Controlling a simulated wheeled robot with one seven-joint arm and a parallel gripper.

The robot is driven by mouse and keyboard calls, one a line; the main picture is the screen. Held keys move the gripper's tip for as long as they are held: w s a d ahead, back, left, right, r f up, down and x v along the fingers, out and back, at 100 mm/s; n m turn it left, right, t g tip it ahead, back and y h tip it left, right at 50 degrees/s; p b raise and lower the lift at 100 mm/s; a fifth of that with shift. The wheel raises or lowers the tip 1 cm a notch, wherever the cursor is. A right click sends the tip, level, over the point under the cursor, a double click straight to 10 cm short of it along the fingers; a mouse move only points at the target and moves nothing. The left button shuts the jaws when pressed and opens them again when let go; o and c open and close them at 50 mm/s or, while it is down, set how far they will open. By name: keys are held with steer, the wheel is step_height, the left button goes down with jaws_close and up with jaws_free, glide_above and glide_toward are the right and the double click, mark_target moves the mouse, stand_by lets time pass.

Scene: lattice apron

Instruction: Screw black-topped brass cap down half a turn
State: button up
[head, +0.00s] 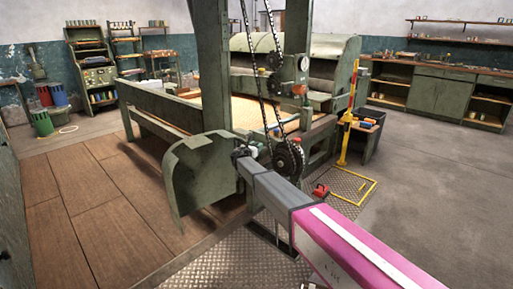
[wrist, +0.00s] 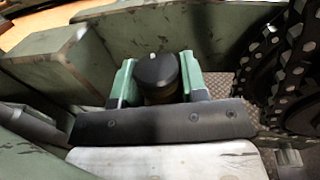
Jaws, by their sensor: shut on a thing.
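The black-topped cap (wrist: 156,69) is in the middle of the wrist view. Its round black top carries a small white mark at the far edge. A dull brassy band shows below the top on the near side. My gripper (wrist: 157,80) has one green finger on each side of the cap and is shut on it. The cap's lower part and its seat are hidden by the fingers and the dark gripper bar. In the head view my gripper (head: 241,154) is at the machine, beside the curved green guard, and the cap cannot be made out.
A curved green guard (head: 192,172) stands left of my gripper. A chain and sprocket (head: 288,158) are close on its right and also show in the wrist view (wrist: 290,75). A yellow post (head: 347,125) stands farther right. The grey floor at right is clear.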

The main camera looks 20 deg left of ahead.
steer(key=o, duration=0.9)
steer(key=shift+s, duration=0.1)
steer(key=v, duration=1)
steer(key=shift+s+a, duration=0.15)
steer(key=shift+s, duration=0.15)
